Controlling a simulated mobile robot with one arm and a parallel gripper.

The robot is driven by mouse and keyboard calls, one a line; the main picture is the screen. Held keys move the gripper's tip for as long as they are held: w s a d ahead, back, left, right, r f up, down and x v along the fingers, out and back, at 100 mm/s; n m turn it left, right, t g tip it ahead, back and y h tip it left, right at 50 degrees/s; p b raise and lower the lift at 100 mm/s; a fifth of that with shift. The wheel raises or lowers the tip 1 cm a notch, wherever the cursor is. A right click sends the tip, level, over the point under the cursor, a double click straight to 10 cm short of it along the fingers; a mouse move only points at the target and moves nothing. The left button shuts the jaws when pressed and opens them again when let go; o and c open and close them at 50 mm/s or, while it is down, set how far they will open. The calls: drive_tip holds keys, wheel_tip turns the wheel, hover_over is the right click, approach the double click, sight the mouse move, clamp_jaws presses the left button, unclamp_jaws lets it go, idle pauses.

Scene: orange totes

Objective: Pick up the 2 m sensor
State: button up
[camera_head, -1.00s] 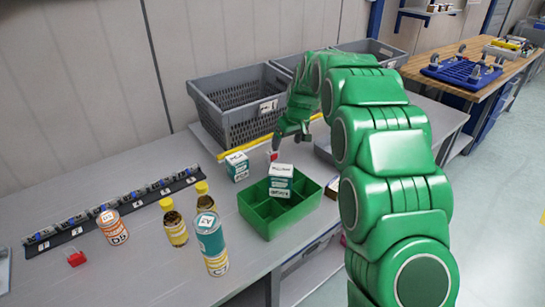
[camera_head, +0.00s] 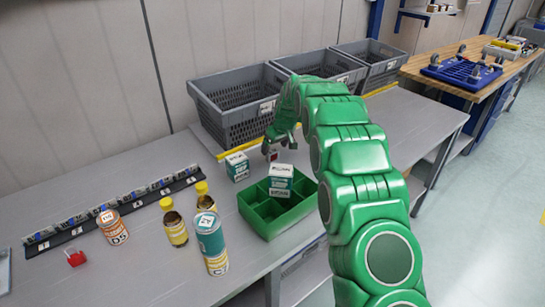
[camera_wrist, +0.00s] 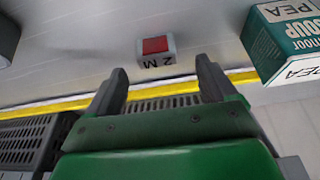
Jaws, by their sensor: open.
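The 2 m sensor (camera_wrist: 156,52) is a small light-grey block with a red top face and "2 M" on its side, upside down in the wrist view. It stands on the grey bench, and in the head view its red part (camera_head: 273,156) shows just under my gripper (camera_head: 270,147). In the wrist view my gripper (camera_wrist: 163,76) is open and empty. Its two dark fingers point toward the sensor, which lies just beyond the fingertips and between their lines. I see no contact.
A teal-and-white soup box (camera_head: 237,168) stands close beside the sensor; it also shows in the wrist view (camera_wrist: 285,45). A green divided tray (camera_head: 262,218) holds another box (camera_head: 281,178). Grey crates (camera_head: 235,118) stand behind a yellow strip. Bottles and cans (camera_head: 211,245) stand front left.

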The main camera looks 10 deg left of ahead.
sight(272, 151)
drive_tip(key=shift+w+x, duration=0.15)
drive_tip(key=shift+x, duration=1.1)
drive_tip(key=shift+w+x, duration=0.1)
drive_tip(key=shift+x, duration=1.15)
drive_tip(key=shift+d, duration=0.1)
drive_tip(key=shift+c, duration=0.3)
drive_tip(key=c, duration=1)
